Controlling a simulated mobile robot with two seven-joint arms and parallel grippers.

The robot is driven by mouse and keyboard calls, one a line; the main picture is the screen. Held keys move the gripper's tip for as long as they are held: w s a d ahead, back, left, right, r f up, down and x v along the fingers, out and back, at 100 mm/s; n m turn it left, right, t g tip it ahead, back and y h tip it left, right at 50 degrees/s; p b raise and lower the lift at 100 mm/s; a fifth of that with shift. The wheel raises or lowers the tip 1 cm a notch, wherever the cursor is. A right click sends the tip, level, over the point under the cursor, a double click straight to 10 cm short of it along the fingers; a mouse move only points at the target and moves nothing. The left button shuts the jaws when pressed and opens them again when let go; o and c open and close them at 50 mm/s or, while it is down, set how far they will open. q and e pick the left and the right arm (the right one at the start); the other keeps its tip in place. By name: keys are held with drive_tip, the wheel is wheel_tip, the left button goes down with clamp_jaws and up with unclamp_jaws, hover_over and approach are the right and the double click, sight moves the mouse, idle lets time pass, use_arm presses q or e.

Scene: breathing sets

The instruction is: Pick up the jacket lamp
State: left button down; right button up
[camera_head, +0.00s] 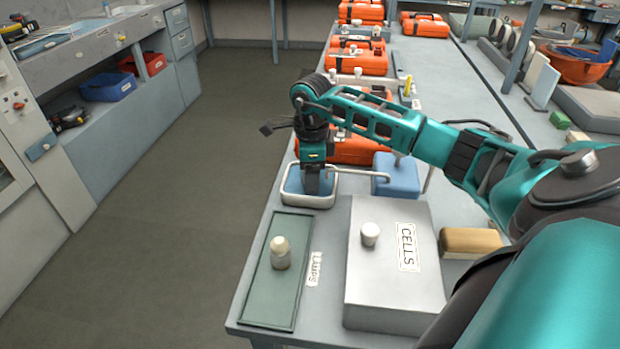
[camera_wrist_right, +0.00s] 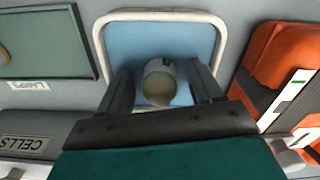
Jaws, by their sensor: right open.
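My right gripper (camera_head: 313,186) points down into a small metal-rimmed tray (camera_head: 292,202) with a blue bottom. In the right wrist view the open fingers of the gripper (camera_wrist_right: 161,76) stand on either side of a short pale cylinder (camera_wrist_right: 158,84), which lies over the blue bottom of the tray (camera_wrist_right: 100,42). I cannot tell whether the fingers touch it, or whether it is the jacket lamp; the gripper hides it in the head view. A cream-topped lamp-like piece (camera_head: 281,252) stands on the green mat (camera_head: 262,300) beside the LAMPS label (camera_head: 314,269). My left gripper is out of view.
A grey CELLS box (camera_head: 385,285) with a white cylinder (camera_head: 370,234) on it stands to the right of the mat. A blue block (camera_head: 397,178) is right of the tray. Orange cases (camera_head: 357,148) line the bench behind. The floor to the left is clear.

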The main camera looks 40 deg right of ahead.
clamp_jaws()
idle(0.6)
drive_tip(key=shift+r, duration=0.1)
